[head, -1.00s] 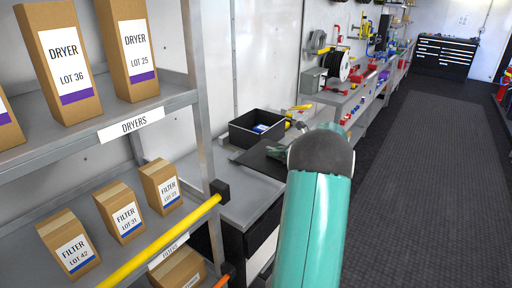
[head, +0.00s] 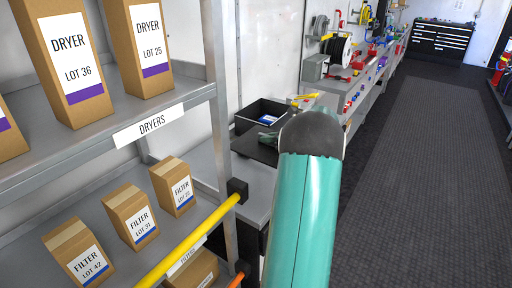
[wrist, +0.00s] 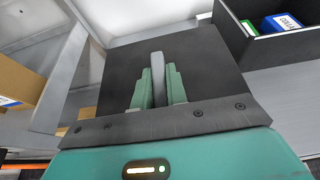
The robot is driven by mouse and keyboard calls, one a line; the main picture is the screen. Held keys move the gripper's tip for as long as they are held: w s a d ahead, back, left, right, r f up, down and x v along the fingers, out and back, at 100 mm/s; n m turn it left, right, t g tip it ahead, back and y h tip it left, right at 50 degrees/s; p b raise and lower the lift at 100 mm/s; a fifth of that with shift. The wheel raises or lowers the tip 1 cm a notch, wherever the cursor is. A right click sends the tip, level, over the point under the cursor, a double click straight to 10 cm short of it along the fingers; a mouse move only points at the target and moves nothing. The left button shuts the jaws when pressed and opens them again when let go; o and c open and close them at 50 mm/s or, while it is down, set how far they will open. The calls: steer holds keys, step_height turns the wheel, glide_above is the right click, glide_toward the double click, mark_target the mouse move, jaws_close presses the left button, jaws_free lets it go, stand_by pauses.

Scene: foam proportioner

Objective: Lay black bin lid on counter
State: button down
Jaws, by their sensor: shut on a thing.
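The black bin lid (wrist: 205,62) is a flat dark panel with a grey upright handle (wrist: 158,75). My gripper (wrist: 157,88) is shut on this handle, one green finger on each side. In the head view the lid (head: 250,149) shows as a dark sheet in front of the black bin, partly hidden by my arm. The grey counter (head: 251,187) lies below and around it. I cannot tell whether the lid touches the counter. The open black bin (head: 248,121) stands on the counter, also seen at the upper right of the wrist view (wrist: 292,48).
A blue-labelled box (wrist: 283,22) and a green one lie in the bin. At the left a metal shelf (head: 150,133) holds dryer and filter boxes, with a yellow bar (head: 190,240) along its front. The dark floor (head: 425,150) is clear at the right.

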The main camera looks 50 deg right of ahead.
mark_target(244, 150)
steer(key=w+a+f, duration=0.1)
steer(key=w+a, duration=0.1)
steer(key=w+a+f, duration=0.1)
steer(key=w+a, duration=0.1)
steer(key=w+a+f, duration=0.2)
steer(key=a, duration=0.1)
steer(key=shift+f, duration=0.1)
steer(key=f, duration=0.1)
steer(key=w+a+f, duration=0.2)
steer(key=f, duration=0.1)
steer(key=shift+a, duration=0.1)
steer(key=shift+w+a+f, duration=0.25)
steer(key=shift+a+f, duration=0.05)
steer(key=shift+f, duration=0.2)
steer(key=shift+w+a+f, duration=0.25)
steer(key=shift+a+f, duration=0.05)
steer(key=shift+f, duration=1.55)
steer(key=shift+f, duration=0.15)
steer(key=c, duration=1.4)
jaws_free()
steer(key=shift+d, duration=0.1)
steer(key=shift+r, duration=0.2)
steer(key=v, duration=1.2)
